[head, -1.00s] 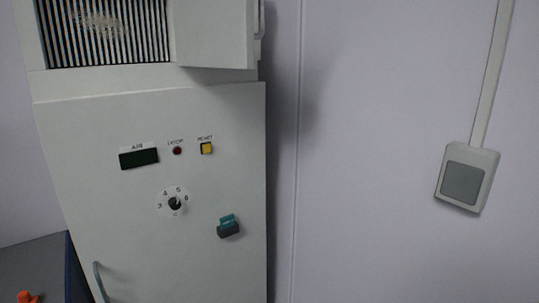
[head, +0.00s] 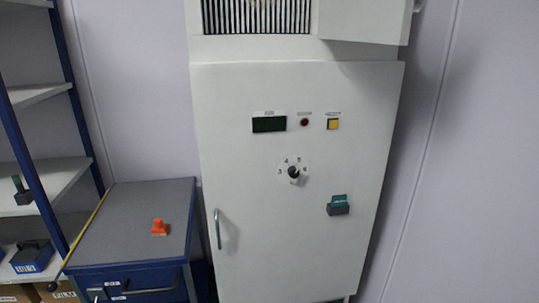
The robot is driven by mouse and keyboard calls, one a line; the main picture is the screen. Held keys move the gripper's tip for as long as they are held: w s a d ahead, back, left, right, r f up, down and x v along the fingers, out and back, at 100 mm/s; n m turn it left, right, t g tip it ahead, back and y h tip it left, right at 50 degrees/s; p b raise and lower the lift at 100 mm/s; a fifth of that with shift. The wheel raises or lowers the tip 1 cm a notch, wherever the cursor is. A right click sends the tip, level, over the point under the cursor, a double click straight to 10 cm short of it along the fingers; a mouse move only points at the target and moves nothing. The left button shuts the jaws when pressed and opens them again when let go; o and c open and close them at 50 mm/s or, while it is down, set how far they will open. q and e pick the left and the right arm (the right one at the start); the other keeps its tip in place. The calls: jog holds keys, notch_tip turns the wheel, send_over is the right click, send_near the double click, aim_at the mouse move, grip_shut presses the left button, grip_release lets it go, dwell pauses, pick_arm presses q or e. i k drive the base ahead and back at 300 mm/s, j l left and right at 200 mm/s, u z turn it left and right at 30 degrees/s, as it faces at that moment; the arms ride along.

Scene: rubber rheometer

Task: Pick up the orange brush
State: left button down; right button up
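A small orange object (head: 159,227), which looks like the orange brush, rests on the grey top of a blue cabinet (head: 178,199) at the lower left of the head view. It is small in the picture, so its bristles cannot be made out. Nothing touches it. Neither of my grippers is in view.
A tall white cabinet (head: 241,105) with a dial, display and handle stands right of the blue cabinet. Blue-framed shelves (head: 62,180) stand at the left, holding a green-handled item (head: 22,190) and a blue box (head: 32,257). The cabinet top around the orange object is clear.

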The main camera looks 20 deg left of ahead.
aim_at(158, 229)
jog(key=u, duration=1.65)
